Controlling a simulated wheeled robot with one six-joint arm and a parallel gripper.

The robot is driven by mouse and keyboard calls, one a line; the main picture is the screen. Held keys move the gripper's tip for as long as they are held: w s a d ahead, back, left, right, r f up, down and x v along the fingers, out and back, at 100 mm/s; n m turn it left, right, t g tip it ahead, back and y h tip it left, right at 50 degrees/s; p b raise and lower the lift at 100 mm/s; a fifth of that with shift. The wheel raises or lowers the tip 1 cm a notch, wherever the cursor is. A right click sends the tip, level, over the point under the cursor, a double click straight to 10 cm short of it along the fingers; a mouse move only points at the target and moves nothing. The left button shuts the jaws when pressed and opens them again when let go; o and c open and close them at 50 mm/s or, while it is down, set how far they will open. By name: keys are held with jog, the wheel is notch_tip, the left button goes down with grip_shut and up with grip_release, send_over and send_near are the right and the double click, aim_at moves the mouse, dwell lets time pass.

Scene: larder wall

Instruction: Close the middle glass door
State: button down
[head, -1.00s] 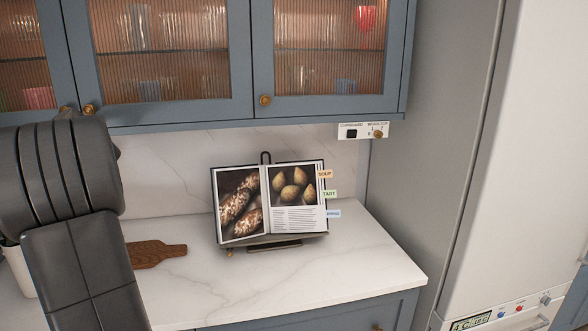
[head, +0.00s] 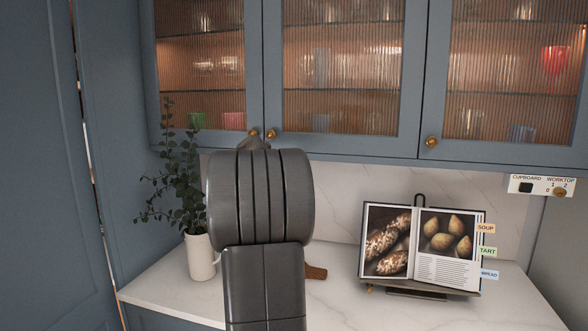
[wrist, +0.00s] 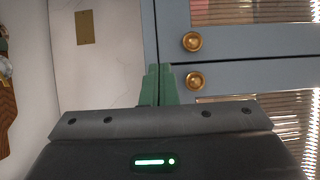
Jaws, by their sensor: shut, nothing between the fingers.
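The middle glass door (head: 342,70) has ribbed glass, a blue-grey frame and a brass knob (head: 271,135) at its lower left corner. It looks flush with the left glass door (head: 205,65) and the right glass door (head: 515,70). In the wrist view two brass knobs show close together; the lower one (wrist: 195,80) appears to be the middle door's. My gripper (wrist: 158,72) has green fingers, shut and empty, at the cupboard's lower edge beside the knobs. Whether they touch it I cannot tell. In the head view my arm hides the fingers.
A recipe book on a stand (head: 420,245) and a plant in a white pot (head: 200,257) stand on the marble worktop (head: 340,310). A switch panel (head: 541,186) sits under the cupboard at right. A brass plate (wrist: 85,27) is on the wall. A tall blue panel (head: 40,180) stands at left.

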jog(key=s+a+p, duration=0.3)
jog(key=s+a, duration=0.1)
jog(key=a, duration=0.4)
jog(key=shift+a+p, duration=0.35)
jog(key=shift+a, duration=0.05)
jog(key=shift+d, duration=0.1)
